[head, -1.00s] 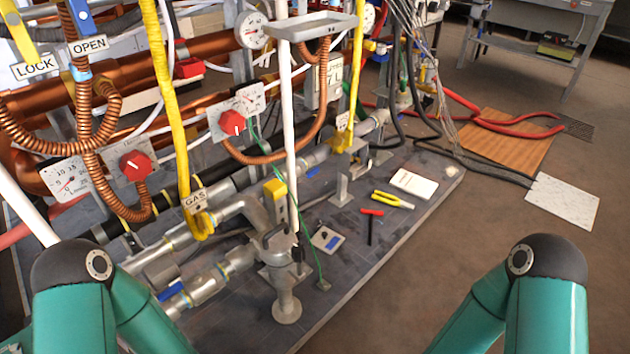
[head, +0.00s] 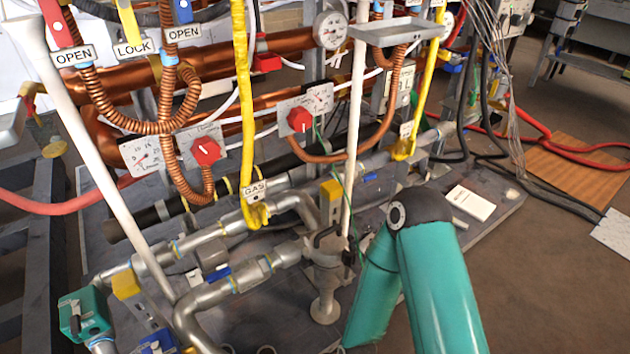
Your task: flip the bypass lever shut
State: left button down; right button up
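No lever in the head view is marked as the bypass, so I cannot tell which one it is. A blue valve handle (head: 217,273) sits on the lower grey pipe. A yellow handle or block (head: 330,190) sits atop the valve fitting beside the white upright pipe. Neither gripper is in view. Only a teal arm link of mine shows at the lower right, covering part of the floor plate.
Red knobs (head: 207,151) and gauges (head: 331,30) sit among copper pipes. A yellow gas hose (head: 246,120) and a white upright pipe (head: 355,130) stand in front. A grey tray (head: 387,31) sits high. Red hoses (head: 550,140) cross the floor at right. Brown floor (head: 535,290) is clear at lower right.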

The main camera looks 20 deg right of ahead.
aim_at(372, 176)
jog(key=z, duration=1.1)
jog(key=i, duration=0.15)
jog(key=u, duration=4.15)
jog(key=i, duration=0.1)
jog(key=z, duration=1.15)
jog(key=k, duration=1.65)
jog(key=z, duration=4.3)
jog(key=k, duration=0.1)
jog(key=u, duration=2.1)
jog(key=i, duration=0.85)
jog(key=z, duration=0.1)
